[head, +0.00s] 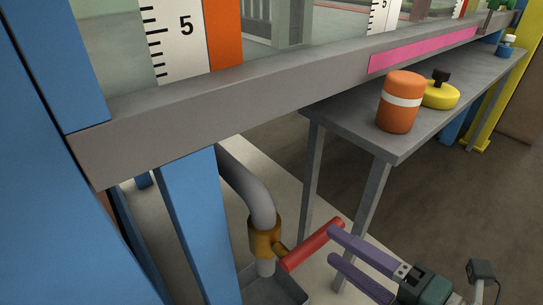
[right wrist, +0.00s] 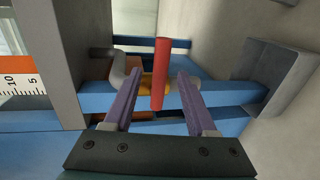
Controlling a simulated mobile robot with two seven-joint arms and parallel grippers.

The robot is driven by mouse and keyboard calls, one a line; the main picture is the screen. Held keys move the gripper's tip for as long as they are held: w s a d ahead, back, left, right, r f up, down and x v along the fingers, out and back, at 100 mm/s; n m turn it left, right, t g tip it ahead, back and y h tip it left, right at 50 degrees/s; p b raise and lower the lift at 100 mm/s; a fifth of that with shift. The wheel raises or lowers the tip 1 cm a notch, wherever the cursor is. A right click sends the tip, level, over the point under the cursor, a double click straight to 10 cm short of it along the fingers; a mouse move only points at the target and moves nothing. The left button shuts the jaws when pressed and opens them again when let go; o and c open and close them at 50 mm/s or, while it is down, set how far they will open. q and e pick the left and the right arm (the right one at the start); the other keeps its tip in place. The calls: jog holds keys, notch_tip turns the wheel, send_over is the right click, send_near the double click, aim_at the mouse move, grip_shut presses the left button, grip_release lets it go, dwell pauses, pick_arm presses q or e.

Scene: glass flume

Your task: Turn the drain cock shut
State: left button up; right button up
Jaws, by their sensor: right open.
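The drain cock has a brass body (head: 265,238) on a grey bent pipe (head: 250,190) below the flume, with a red lever (head: 313,246). In the head view the lever points off to the right, across the pipe, rising toward the picture's right. In the right wrist view the red lever (right wrist: 160,75) stands between the finger lines, with the brass body (right wrist: 148,88) behind it. My right gripper (head: 333,246) is open, its two purple fingers at the lever's free end. In the wrist view the fingers (right wrist: 158,78) lie on either side of the lever, apart from it. My left gripper is not in view.
A grey side table (head: 345,113) on the right holds an orange jar (head: 401,101) and a yellow round item (head: 440,95). Its legs stand close to the lever. A blue post (head: 198,225) is left of the pipe. A grey tray (head: 273,287) lies under the outlet.

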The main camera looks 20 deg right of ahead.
jog(key=p+v, duration=0.1)
jog(key=v, duration=0.4)
jog(key=shift+s, duration=0.2)
